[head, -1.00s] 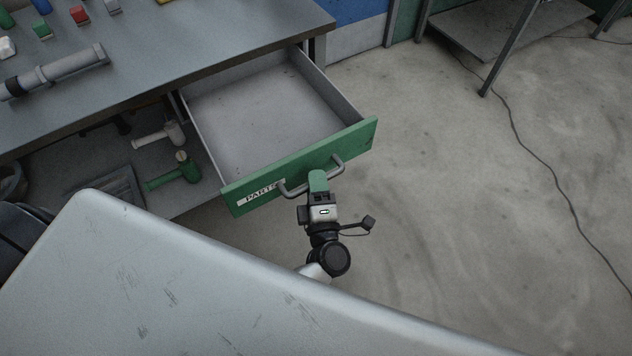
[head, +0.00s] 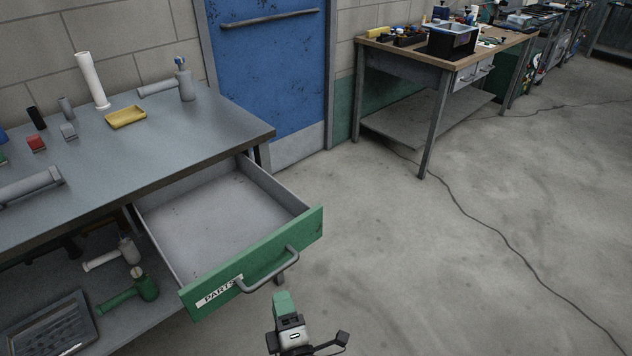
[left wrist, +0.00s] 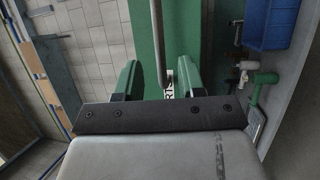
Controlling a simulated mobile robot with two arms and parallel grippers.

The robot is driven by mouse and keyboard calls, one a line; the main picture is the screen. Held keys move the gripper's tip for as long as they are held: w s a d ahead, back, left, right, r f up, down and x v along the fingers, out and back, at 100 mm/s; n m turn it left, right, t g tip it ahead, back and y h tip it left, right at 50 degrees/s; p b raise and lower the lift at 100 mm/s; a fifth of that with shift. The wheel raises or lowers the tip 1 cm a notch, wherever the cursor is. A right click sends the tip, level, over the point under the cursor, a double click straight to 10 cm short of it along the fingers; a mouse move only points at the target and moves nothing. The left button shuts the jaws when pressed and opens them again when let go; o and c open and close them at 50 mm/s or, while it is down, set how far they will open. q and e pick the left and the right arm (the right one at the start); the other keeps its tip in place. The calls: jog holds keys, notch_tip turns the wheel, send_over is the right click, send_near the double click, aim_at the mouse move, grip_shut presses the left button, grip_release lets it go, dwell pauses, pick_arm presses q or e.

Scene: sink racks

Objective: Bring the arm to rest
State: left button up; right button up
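My left gripper (head: 284,303) is at the bottom of the head view, just in front of the open drawer. In the left wrist view, its two green fingers (left wrist: 158,80) are apart, so it is open. The grey bar handle (head: 270,274) of the drawer appears between and beyond the fingers in the left wrist view (left wrist: 156,30). In the head view the fingertips look slightly apart from the handle. The drawer (head: 297,245) has a green front with a "PARTS" label, is pulled well out and looks empty. My right gripper is not in view.
The grey workbench (head: 190,135) holds a yellow tray (head: 126,117), a white cylinder (head: 92,80) and small blocks. Tools, one green (head: 133,290), lie on its lower shelf. A blue door (head: 265,75) and a wooden-topped table (head: 400,55) stand behind. Floor to the right is open, with a cable.

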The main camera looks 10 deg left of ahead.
pick_arm(q)
jog(key=s+d+f+m+g+h+p, duration=0.1)
jog(key=s+f+m+g+h, duration=0.2)
jog(key=f+m, duration=0.35)
jog(key=s+f+m+h+p, duration=0.1)
jog(key=s+f+m+h, duration=0.3)
jog(key=f, duration=0.4)
jog(key=s+d+f+m+g+h+p, duration=0.1)
jog(key=s+f+m+g+h, duration=0.2)
jog(key=f+m, duration=0.4)
jog(key=s+a+f+m+g, duration=0.2)
jog(key=s+a+f+g, duration=0.1)
jog(key=s, duration=0.5)
jog(key=s+a+f+m+g+p, duration=0.1)
jog(key=s+a+f+m+g, duration=0.2)
jog(key=s, duration=0.6)
jog(key=s+a+f+m+g, duration=0.3)
jog(key=s+a+f, duration=0.3)
jog(key=s+f, duration=0.2)
jog(key=shift+s+g+p, duration=0.4)
jog(key=shift+s+g, duration=0.2)
jog(key=shift+g, duration=0.1)
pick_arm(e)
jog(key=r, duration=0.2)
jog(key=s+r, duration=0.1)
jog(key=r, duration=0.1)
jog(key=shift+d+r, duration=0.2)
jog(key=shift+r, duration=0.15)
pick_arm(q)
jog(key=shift+f, duration=0.1)
